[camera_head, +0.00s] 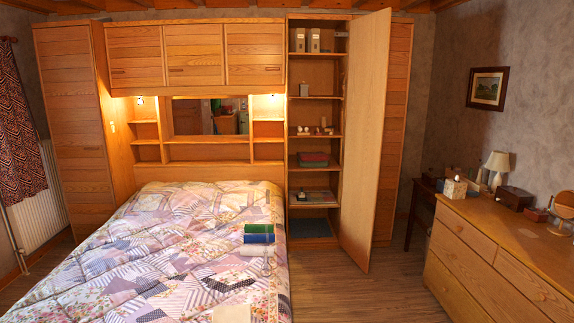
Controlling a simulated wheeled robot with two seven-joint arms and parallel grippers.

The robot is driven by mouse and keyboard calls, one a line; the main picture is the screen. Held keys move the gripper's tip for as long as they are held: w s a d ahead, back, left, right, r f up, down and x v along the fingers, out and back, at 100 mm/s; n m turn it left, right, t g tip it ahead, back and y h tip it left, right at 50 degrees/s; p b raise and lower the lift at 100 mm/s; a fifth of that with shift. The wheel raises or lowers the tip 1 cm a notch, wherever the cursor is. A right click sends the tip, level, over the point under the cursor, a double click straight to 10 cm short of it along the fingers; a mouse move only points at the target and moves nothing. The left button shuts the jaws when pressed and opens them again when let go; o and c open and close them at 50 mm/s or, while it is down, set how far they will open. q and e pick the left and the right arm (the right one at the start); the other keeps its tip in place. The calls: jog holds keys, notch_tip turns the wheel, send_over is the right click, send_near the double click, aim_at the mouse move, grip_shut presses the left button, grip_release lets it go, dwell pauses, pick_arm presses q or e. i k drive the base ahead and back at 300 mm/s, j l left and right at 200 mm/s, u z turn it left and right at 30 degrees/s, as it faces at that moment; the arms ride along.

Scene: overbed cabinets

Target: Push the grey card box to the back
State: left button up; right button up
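The tall cabinet (364,140) stands open to the right of the bed, its door swung out to the right. A flat pale grey item (318,198) lies on a low shelf and may be the grey card box. Two upright pale boxes (314,41) stand on the top shelf; at this size I cannot tell whether either is card. A box with a reddish top and green lower part (313,160) sits on a middle shelf. I cannot make out either of my grippers clearly in the head view.
The open door blocks the cabinet's right side. The quilted bed (150,255) fills the left front, with folded green, blue and white cloths (259,238) near its right edge. A dresser (480,235) stands at right. Bare floor (360,295) lies between bed and dresser.

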aim_at(303, 91)
jog(key=i+l+z, duration=1.05)
jog(key=i, duration=0.45)
jog(key=i+l+u, duration=0.15)
jog(key=i, duration=0.3)
jog(key=i+l, duration=0.1)
jog(key=i, duration=0.35)
jog(key=i+j+u, duration=0.2)
jog(key=i+u, duration=0.15)
jog(key=i, duration=0.2)
jog(key=i+u, duration=0.3)
jog(key=i, duration=0.25)
jog(key=i+l+u, duration=0.1)
jog(key=i+u, duration=0.25)
jog(key=i, duration=0.2)
jog(key=i+l+u, duration=0.2)
jog(key=i, duration=0.3)
jog(key=i+l+u, duration=0.2)
jog(key=i, duration=0.3)
jog(key=j, duration=0.15)
